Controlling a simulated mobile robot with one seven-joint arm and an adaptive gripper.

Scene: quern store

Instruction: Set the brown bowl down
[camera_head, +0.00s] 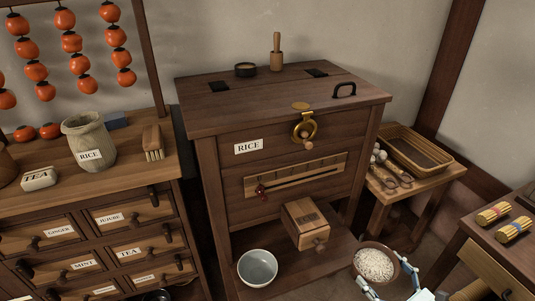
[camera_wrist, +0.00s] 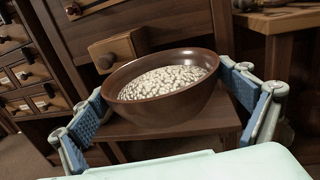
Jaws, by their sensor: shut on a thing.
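The brown bowl (camera_head: 357,270), full of pale rice-like grains (camera_head: 376,264), is at the lower right of the head view, by the right end of the cabinet's low shelf (camera_head: 310,262). In the wrist view the bowl (camera_wrist: 165,112) fills the middle, nearly level, in front of the shelf (camera_wrist: 225,122). My gripper (camera_head: 383,270) is shut on the bowl, one finger on each side. Both blue-padded fingers show in the wrist view (camera_wrist: 170,106). I cannot tell whether the bowl's underside touches anything.
A grey-white empty bowl (camera_head: 257,268) stands on the shelf's left part. A small wooden drawer box (camera_head: 306,224) juts out above the shelf, under the RICE label (camera_head: 248,146). A side table (camera_head: 420,180) with a basket (camera_head: 417,150) stands right. Bare shelf lies between the bowls.

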